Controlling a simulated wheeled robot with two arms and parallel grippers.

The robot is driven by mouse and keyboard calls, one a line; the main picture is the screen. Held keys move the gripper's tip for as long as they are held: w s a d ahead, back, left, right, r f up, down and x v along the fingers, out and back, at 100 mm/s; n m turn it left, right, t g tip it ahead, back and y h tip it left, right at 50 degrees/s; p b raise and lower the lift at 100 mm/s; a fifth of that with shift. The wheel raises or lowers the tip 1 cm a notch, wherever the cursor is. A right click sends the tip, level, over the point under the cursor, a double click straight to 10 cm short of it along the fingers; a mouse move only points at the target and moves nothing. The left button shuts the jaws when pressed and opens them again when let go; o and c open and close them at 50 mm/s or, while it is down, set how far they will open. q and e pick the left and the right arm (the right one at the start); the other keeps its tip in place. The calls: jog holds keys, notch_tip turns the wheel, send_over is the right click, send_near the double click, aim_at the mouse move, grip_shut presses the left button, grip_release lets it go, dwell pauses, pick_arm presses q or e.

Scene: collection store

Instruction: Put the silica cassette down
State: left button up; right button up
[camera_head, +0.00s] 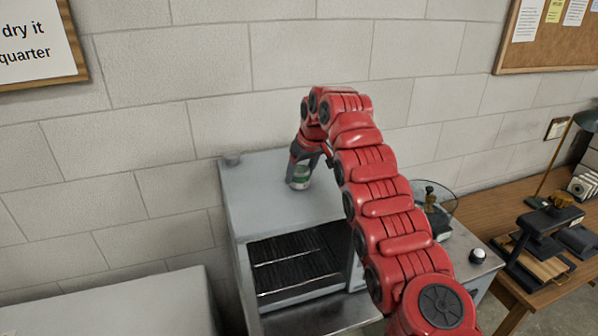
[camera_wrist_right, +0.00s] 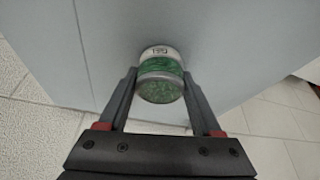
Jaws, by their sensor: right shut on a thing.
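The silica cassette (camera_head: 299,178) is a small round canister with a white top and a green body. In the head view it is at the top of a grey oven-like cabinet (camera_head: 262,196). My right gripper (camera_head: 307,163) reaches down over it from the red arm. In the right wrist view the cassette (camera_wrist_right: 161,76) is between the two fingers of the right gripper (camera_wrist_right: 160,92), which are shut on it. The cabinet's pale top shows behind it; I cannot tell whether the cassette touches that surface. My left gripper is not in view.
The cabinet's front is open on a dark ribbed rack (camera_head: 290,262). A glass bowl (camera_head: 437,200) stands to the right, beyond my arm. A wooden table (camera_head: 490,205) at the right bears a press-like device (camera_head: 540,245). Much of the cabinet's top is clear.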

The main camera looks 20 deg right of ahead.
jog(key=shift+w+f, duration=0.2)
jog(key=shift+w, duration=0.05)
jog(key=o, duration=1)
jog(key=shift+w+d+f, duration=0.2)
jog(key=shift+w+f, duration=0.05)
jog(key=shift+o, duration=2.1)
jog(key=shift+r, duration=0.1)
jog(key=shift+s+r, duration=0.15)
jog(key=shift+s, duration=0.05)
